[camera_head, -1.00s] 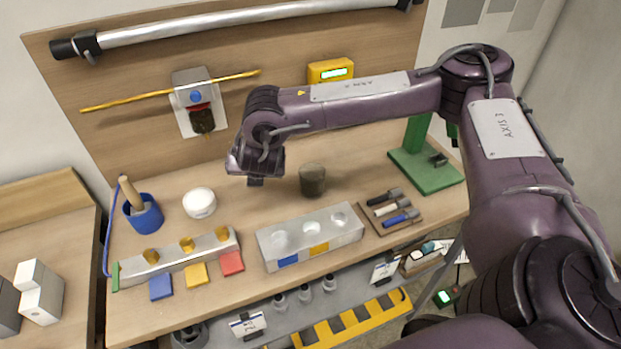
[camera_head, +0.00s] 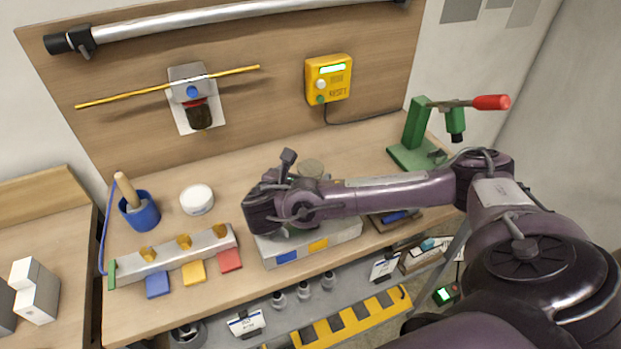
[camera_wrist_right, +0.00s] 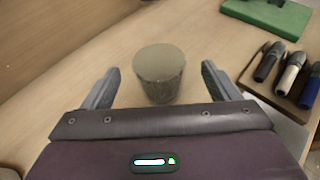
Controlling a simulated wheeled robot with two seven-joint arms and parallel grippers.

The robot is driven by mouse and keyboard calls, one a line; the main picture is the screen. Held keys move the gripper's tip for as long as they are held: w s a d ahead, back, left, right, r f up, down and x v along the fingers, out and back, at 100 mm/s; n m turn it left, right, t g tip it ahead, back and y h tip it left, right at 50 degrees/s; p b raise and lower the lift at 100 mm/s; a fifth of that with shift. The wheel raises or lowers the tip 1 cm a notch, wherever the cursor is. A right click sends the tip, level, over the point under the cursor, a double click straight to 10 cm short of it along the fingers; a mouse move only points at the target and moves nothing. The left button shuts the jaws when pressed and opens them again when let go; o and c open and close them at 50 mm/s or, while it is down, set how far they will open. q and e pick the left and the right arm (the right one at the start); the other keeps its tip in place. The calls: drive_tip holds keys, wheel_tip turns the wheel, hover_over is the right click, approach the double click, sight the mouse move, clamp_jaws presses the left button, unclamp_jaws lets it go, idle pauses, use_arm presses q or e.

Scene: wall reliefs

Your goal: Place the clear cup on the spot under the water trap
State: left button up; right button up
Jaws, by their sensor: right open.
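The clear cup (camera_wrist_right: 158,82) stands upright on the bench, looking greyish and see-through. In the head view the cup (camera_head: 311,167) shows only its upper part above my right arm. My right gripper (camera_wrist_right: 160,70) is open, one finger on each side of the cup, with visible gaps. In the head view the right gripper (camera_head: 290,172) is partly hidden by its own wrist. The water trap (camera_head: 200,115) is a dark bowl under a grey unit on the back board. Below it on the bench is a round white piece (camera_head: 197,199). My left gripper is out of view.
A blue pot with a pestle (camera_head: 140,212) stands left of the white piece. A green press (camera_head: 415,145) and a marker tray (camera_wrist_right: 255,85) are to the right. The bench behind the cup is clear.

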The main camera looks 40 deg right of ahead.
sight(315, 164)
drive_tip(key=p+x, duration=0.1)
drive_tip(key=x, duration=0.4)
drive_tip(key=shift+a, duration=0.1)
drive_tip(key=c, duration=1.1)
drive_tip(key=shift+r, duration=0.15)
drive_tip(key=shift+c, duration=0.2)
